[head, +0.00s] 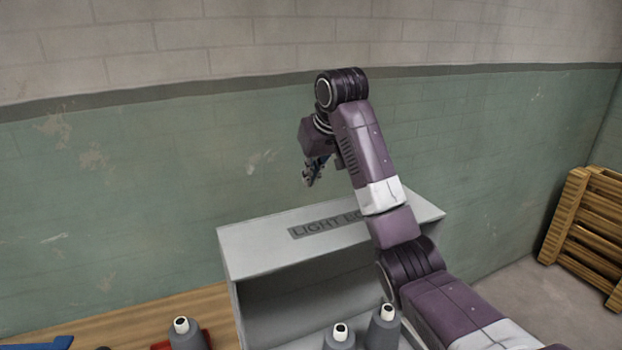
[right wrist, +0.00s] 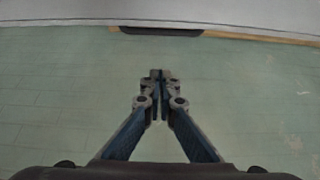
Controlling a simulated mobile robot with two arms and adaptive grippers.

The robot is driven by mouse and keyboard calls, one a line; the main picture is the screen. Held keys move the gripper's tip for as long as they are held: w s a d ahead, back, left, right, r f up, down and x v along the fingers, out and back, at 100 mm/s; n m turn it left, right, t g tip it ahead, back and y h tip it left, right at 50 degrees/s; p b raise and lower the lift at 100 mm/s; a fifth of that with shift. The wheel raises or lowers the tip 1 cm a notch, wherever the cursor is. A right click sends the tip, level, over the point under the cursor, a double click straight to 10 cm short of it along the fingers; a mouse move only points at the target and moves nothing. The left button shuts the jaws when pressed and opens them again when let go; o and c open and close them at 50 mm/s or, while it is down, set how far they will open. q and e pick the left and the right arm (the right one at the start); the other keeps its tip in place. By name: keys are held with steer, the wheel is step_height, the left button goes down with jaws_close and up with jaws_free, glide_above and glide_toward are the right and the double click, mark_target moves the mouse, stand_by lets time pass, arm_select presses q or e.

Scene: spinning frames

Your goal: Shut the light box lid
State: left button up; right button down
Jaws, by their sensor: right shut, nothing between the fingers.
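The light box (head: 245,262) is a pale grey box on the wooden table, with its front open onto a dark interior. I cannot tell whether this panel is the lid. My right gripper (head: 312,172) hangs above and behind the top panel, near the green wall, apart from the box. In the right wrist view the gripper (right wrist: 160,78) is shut and empty. A pale surface with a dark strip (right wrist: 160,31) crosses the top of that view. My left gripper is out of view.
Grey cones (head: 340,337) stand before the box's opening, and another cone (head: 184,334) stands by a red object to its left. A blue object (head: 38,343) lies at the lower left. Wooden pallets (head: 590,225) lean at the right. The wall is close behind the box.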

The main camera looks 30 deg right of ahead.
arm_select(q)
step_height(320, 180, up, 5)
steer(key=p, duration=0.4)
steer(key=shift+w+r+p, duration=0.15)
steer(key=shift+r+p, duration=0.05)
steer(key=shift+p, duration=0.1)
arm_select(e)
step_height(320, 180, down, 7)
